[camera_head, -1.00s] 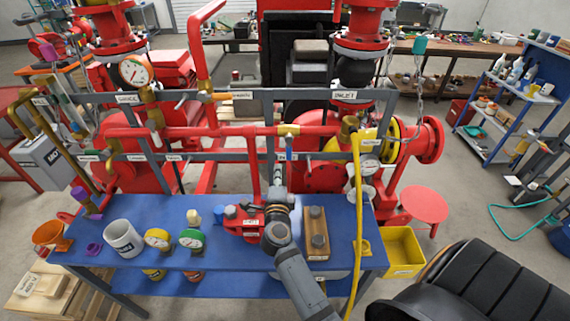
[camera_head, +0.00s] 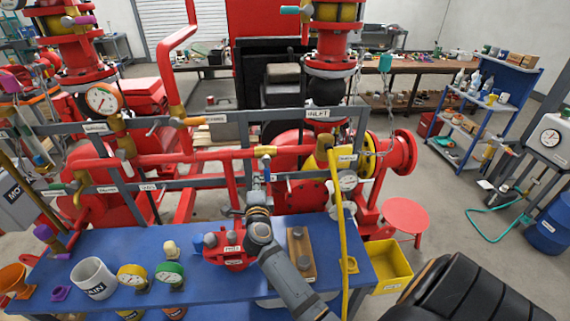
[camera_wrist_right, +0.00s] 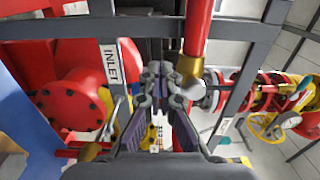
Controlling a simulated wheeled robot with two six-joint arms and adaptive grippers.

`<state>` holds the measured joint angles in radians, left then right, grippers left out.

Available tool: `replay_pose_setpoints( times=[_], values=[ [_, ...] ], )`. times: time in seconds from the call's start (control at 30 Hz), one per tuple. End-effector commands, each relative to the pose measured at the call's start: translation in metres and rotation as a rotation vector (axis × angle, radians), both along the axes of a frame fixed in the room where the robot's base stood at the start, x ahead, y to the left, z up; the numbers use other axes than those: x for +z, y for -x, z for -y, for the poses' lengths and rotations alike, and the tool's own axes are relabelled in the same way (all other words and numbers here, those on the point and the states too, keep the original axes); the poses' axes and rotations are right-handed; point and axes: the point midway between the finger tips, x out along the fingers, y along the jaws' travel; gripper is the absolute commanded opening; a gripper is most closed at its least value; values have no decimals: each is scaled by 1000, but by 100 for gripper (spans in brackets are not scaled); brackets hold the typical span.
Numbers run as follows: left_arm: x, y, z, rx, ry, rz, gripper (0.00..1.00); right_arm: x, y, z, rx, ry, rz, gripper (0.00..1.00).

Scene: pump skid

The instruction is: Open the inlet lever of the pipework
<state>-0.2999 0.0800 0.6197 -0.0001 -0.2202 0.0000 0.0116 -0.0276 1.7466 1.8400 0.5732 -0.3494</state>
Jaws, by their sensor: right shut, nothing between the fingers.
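The pipework's brass valve (camera_head: 267,151) sits on the red horizontal pipe in the head view. A blue lever handle (camera_head: 267,166) hangs down from it. A white INLET sign (camera_head: 318,114) is on the grey frame to the upper right; an INLET sign also shows in the right wrist view (camera_wrist_right: 110,65). My right gripper (camera_head: 258,188) is below the blue handle; I cannot tell whether they touch. In the right wrist view my right gripper (camera_wrist_right: 166,95) has its fingers together and empty, close to a brass fitting (camera_wrist_right: 188,68). My left gripper is out of view.
A blue bench (camera_head: 205,285) in front holds a white mug (camera_head: 93,278), gauges and a red vise (camera_head: 230,248). Grey frame bars (camera_head: 220,117) cross near the pipe. A yellow bin (camera_head: 388,267) stands at right.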

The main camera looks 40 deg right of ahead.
Motion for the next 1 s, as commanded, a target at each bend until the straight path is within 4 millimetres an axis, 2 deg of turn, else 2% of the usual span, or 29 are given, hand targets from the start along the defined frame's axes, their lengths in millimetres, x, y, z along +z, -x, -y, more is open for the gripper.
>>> replay_pose_setpoints(
  times=[0.47,0.7,1.0],
  values=[
    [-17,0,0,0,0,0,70,-1,-29,18,0,1,0,0],
    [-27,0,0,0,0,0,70,-11,-20,31,0,2,-1,0],
    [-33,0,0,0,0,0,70,-12,-9,49,0,3,-2,0]
  ],
)
